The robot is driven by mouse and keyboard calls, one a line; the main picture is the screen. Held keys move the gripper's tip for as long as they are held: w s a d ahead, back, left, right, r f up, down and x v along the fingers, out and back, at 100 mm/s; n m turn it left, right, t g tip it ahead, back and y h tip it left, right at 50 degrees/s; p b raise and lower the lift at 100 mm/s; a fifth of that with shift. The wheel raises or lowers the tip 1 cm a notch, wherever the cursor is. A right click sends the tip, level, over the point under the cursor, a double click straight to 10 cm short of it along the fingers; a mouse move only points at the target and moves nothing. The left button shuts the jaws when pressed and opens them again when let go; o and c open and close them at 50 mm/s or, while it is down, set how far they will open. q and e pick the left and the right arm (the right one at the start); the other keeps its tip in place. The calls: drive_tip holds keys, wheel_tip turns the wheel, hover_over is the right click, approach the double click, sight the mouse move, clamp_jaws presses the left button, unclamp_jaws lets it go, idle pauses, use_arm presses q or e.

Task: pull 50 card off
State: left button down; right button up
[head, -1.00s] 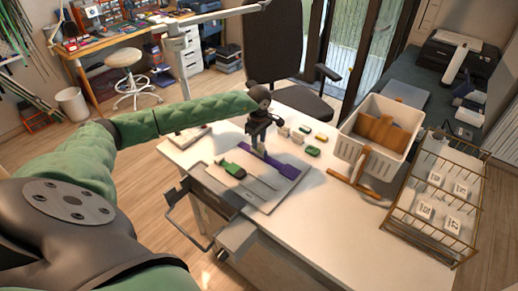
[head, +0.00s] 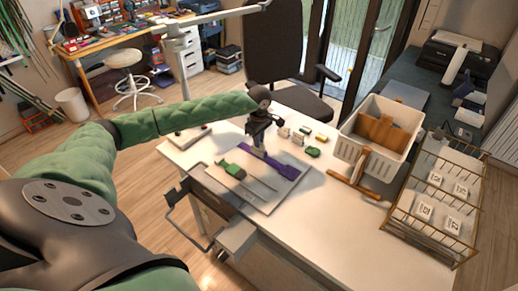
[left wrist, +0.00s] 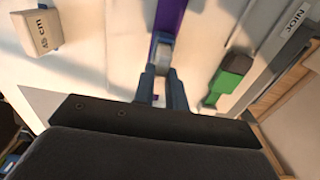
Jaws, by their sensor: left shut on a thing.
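My left gripper (head: 258,147) is at the far end of a purple strip (head: 280,164) on the pale board of the white table. In the left wrist view my left gripper (left wrist: 160,90) is shut on a small pale piece (left wrist: 163,55) at the end of the purple strip (left wrist: 170,18). Its fingers hide most of that piece, and I cannot read any marking on it. I cannot make out a card marked 50. My right gripper is not in view.
A green-handled tool (head: 232,169) lies beside the strip; its green part (left wrist: 231,75) shows in the wrist view. A marked block (left wrist: 38,32) and small green pieces (head: 313,152) are nearby. A white crate (head: 378,130), wooden stand (head: 355,180) and wire rack (head: 435,190) are to the right.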

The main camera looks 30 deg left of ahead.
use_arm(q)
drive_tip(key=shift+r, duration=0.15)
drive_tip(key=shift+r+p, duration=0.3)
drive_tip(key=shift+r, duration=2.55)
